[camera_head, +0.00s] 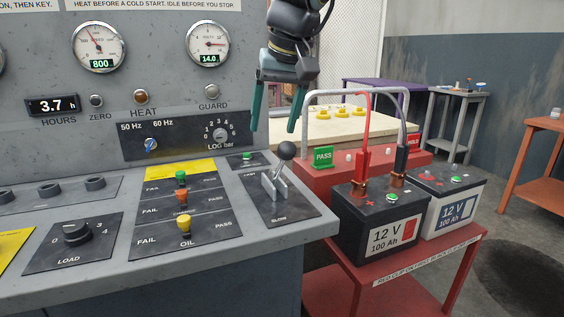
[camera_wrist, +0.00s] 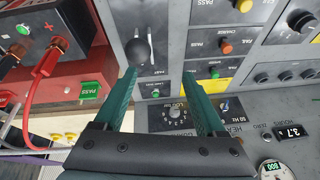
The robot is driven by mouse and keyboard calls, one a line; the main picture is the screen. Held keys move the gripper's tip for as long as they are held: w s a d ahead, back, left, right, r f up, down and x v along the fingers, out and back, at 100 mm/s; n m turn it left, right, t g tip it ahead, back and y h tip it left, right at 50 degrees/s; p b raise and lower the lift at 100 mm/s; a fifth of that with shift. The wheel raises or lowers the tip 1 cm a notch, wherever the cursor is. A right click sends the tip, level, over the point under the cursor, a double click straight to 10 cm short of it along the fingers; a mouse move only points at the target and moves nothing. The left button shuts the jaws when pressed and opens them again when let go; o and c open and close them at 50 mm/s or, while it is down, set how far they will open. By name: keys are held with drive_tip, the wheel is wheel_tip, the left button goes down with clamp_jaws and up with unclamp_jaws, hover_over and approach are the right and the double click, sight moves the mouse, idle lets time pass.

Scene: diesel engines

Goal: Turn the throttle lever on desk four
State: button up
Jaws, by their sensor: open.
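The throttle lever (camera_head: 286,151) has a dark ball knob on a pale metal stalk in a slotted plate marked SLOW, at the right end of the grey console. Its knob (camera_wrist: 137,51) also shows in the wrist view, just beyond the tip of the left finger. My gripper (camera_head: 274,127) has green fingers, spread apart and empty, pointing down above the lever in the head view. In the wrist view the open fingers (camera_wrist: 159,76) point toward the lever's plate. I see no contact with the knob.
Right of the lever stands a red cart (camera_head: 450,262) with a dark battery (camera_head: 352,220), a second battery (camera_head: 455,185) and a grey tube frame (camera_head: 310,112). Left of it are toggle switches (camera_head: 182,198) and the LOAD knob (camera_head: 77,233). Gauges (camera_head: 208,44) stand on the upright panel behind.

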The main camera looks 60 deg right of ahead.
sight(283, 158)
drive_tip(key=s, duration=0.3)
drive_tip(key=shift+s+d+r, duration=0.15)
drive_tip(key=shift+s+d, duration=0.25)
drive_tip(key=p+x, duration=0.1)
drive_tip(key=x, duration=0.9)
drive_tip(key=shift+w+d, duration=0.1)
drive_tip(key=shift+w, duration=0.05)
clamp_jaws()
idle(0.7)
